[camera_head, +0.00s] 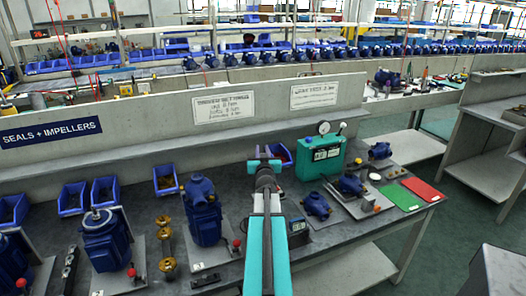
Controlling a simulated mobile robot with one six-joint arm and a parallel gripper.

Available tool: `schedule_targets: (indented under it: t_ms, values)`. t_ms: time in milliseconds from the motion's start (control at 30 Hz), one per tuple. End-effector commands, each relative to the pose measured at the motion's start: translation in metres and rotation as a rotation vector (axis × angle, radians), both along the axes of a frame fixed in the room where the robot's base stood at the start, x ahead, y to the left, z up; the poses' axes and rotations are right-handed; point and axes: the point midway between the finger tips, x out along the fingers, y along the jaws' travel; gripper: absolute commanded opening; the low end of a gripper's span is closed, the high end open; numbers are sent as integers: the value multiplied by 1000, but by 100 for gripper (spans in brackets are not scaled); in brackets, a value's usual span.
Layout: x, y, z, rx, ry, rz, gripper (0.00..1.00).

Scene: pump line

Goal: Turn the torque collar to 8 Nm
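My teal arm reaches up from the bottom middle over the grey bench, with my gripper (264,158) at its far end. The gripper is small and dark against the bench, and whether its fingers are apart or closed cannot be made out. I cannot pick out the torque collar with certainty. A small dark device with a pale display (297,226) lies just right of my arm, partly beside it; its markings are too small to read. A white sign (223,107) on the bench's back wall carries several lines of blurred text.
Blue pumps (203,211) and blue bins (72,198) fill the left side. A teal box with a gauge (322,153) stands right of my gripper. Smaller pump parts (316,205) lie before it. A green mat (398,196) and red mat (423,189) lie at the right end.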

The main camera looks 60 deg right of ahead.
Motion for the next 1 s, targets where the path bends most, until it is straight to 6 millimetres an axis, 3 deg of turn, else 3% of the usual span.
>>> schedule_targets:
  t_ms: [1000]
  values:
    - [2, -5, 6, -7, 3, 48, 0]
